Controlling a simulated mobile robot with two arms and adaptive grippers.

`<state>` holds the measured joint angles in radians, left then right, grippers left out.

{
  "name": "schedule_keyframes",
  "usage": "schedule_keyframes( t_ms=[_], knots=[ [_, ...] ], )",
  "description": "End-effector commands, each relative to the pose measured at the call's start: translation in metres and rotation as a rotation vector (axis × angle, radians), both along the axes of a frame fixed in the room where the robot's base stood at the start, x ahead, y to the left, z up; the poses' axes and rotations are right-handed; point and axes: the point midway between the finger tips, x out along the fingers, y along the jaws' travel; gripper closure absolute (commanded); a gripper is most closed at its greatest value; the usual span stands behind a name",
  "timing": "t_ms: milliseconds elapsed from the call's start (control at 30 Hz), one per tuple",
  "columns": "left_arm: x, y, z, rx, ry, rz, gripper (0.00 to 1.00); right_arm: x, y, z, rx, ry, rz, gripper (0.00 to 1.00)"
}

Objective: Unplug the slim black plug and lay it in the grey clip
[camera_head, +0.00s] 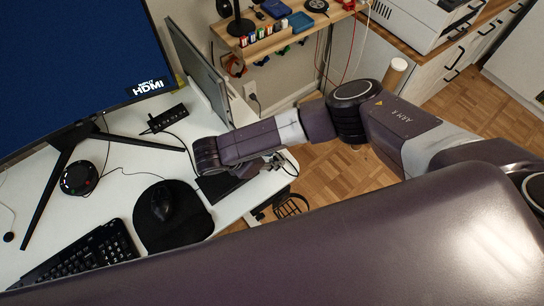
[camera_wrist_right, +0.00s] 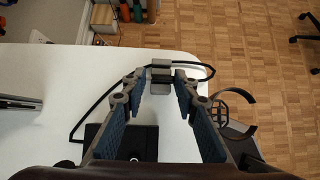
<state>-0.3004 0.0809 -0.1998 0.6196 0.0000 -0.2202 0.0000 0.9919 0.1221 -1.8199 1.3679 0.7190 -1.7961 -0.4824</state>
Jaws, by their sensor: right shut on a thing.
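My right gripper (camera_wrist_right: 160,80) reaches over the desk's right end. In the wrist view its fingertips are closed around a small dark grey and black piece (camera_wrist_right: 161,74), which I take to be the slim black plug. A black cable (camera_wrist_right: 96,104) runs by it and loops out to the right. I cannot tell the grey clip apart from this piece. In the head view my right gripper (camera_head: 272,163) is partly hidden by its own arm, and the plug is too small to make out. My left gripper is not in view.
A black power strip (camera_head: 167,118) lies by the monitor (camera_head: 70,60). A mouse (camera_head: 163,203), keyboard (camera_head: 85,262) and round black device (camera_head: 77,177) are on the white desk. A dark flat thing (camera_wrist_right: 146,141) lies under the gripper. A wooden shelf (camera_head: 285,38) stands behind.

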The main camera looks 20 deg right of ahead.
Motion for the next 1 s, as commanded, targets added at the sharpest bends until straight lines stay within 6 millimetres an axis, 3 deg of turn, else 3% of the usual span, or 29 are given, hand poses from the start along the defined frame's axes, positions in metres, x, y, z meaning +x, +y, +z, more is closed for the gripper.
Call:
schedule_keyframes(
  t_ms=[33,200,567,767,1000],
  knots=[
    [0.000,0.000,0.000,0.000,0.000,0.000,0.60,0.000,0.000,0.000,0.000,0.000,0.000,0.72],
    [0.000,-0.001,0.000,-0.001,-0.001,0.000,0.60,0.000,0.000,0.000,0.000,0.000,0.000,0.53],
    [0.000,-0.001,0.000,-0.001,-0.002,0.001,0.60,-0.001,0.003,0.003,0.001,0.000,0.001,0.52],
    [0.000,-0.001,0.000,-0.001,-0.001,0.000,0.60,-0.007,0.022,0.027,0.005,-0.001,0.002,0.52],
    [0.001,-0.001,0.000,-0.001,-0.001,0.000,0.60,-0.019,0.054,0.069,0.003,-0.001,0.004,0.52]
  ],
)
